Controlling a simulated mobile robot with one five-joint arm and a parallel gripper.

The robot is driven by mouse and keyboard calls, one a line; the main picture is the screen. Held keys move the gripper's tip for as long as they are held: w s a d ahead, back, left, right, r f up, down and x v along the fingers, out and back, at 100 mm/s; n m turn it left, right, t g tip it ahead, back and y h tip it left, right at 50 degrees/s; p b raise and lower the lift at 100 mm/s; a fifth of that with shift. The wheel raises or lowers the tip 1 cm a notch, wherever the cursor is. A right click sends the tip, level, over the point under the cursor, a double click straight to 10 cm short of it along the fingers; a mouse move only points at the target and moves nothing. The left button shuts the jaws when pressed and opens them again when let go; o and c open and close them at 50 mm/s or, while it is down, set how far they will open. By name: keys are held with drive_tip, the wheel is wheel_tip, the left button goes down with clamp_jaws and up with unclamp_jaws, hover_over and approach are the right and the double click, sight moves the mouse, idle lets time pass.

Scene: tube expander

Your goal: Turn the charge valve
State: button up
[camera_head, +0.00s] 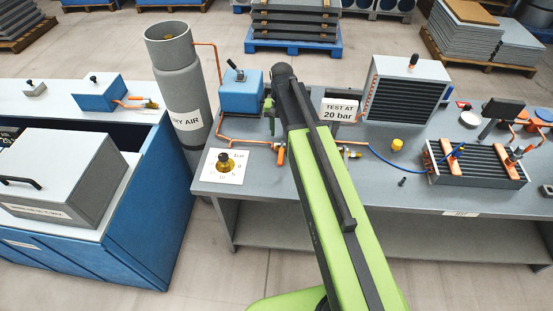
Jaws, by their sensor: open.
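A copper pipe (240,139) runs along the left part of the grey bench.
A white plate (238,176) with a dark-topped brass knob and a scale lies at the bench's left. A blue box (242,94), a sign reading "TEST AT 20 bar" (341,110), a finned coil (404,92) and a blue hose (385,160) are around my arm. A grey cylinder (183,90) stands left.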

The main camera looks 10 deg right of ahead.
sight(280, 155)
wheel_tip(280, 155, down, 13)
drive_tip(key=b, duration=1.1)
drive_tip(key=shift+f+b, duration=0.15)
drive_tip(key=shift+b, duration=0.25)
clamp_jaws()
